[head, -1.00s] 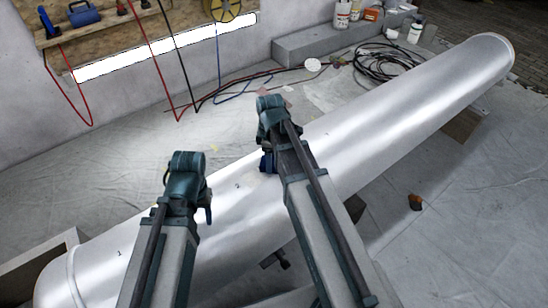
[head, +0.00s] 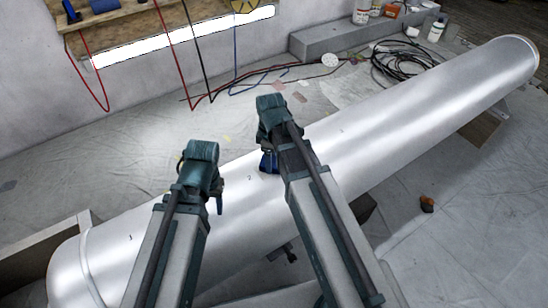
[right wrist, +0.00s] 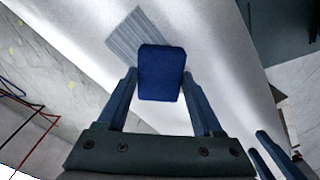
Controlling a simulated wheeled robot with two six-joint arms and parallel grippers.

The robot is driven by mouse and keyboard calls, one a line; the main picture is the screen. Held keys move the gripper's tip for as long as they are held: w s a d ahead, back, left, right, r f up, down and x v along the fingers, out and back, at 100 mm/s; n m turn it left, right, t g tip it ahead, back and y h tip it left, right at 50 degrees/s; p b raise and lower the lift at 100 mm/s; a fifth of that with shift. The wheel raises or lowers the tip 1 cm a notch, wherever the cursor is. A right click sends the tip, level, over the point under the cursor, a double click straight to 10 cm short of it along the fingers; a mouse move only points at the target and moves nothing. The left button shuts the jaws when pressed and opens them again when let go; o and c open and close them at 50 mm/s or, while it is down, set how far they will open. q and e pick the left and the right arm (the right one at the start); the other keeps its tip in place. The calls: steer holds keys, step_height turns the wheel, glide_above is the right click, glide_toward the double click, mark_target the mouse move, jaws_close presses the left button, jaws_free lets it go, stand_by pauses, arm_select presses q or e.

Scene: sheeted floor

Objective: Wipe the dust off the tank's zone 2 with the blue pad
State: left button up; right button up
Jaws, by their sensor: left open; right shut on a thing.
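The silver tank (head: 400,150) lies diagonally across the head view, with small numbers on it. The 2 (head: 249,178) is just left of my right gripper and the 1 (head: 130,238) is further down-left. My right gripper (head: 268,160) is shut on the blue pad (right wrist: 162,72), held at the tank's upper side near the 2. Whether the pad touches the surface is unclear. A grey streaked patch (right wrist: 128,36) shows on the tank beyond the pad in the right wrist view. My left gripper (head: 218,200) is open and empty above the tank, between 1 and 2.
Black cables (head: 398,62) lie by a grey ledge (head: 350,38) with bottles at the back. A workboard with hanging red and blue cords is on the wall. A small orange-brown object (head: 427,203) lies on the sheeted floor at right. The floor behind the tank is mostly clear.

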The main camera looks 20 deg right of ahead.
arm_select(q)
steer(key=shift+f, duration=0.1)
arm_select(e)
steer(key=shift+s+a+f, duration=0.1)
steer(key=shift+s+a, duration=0.15)
steer(key=shift+a, duration=0.35)
steer(key=shift+s+a, duration=0.2)
steer(key=shift+a, duration=0.35)
steer(key=shift+s+a, duration=0.25)
steer(key=shift+a, duration=0.6)
steer(key=shift+s+a, duration=0.2)
steer(key=shift+a, duration=0.6)
arm_select(q)
steer(key=shift+r, duration=0.2)
arm_select(e)
steer(key=shift+r, duration=0.2)
arm_select(q)
step_height(320, 180, up, 6)
steer(key=p, duration=0.6)
arm_select(e)
step_height(320, 180, up, 6)
steer(key=shift+d+f, duration=0.1)
arm_select(q)
step_height(320, 180, up, 3)
steer(key=p, duration=0.3)
arm_select(e)
step_height(320, 180, up, 3)
steer(key=shift+r, duration=0.1)
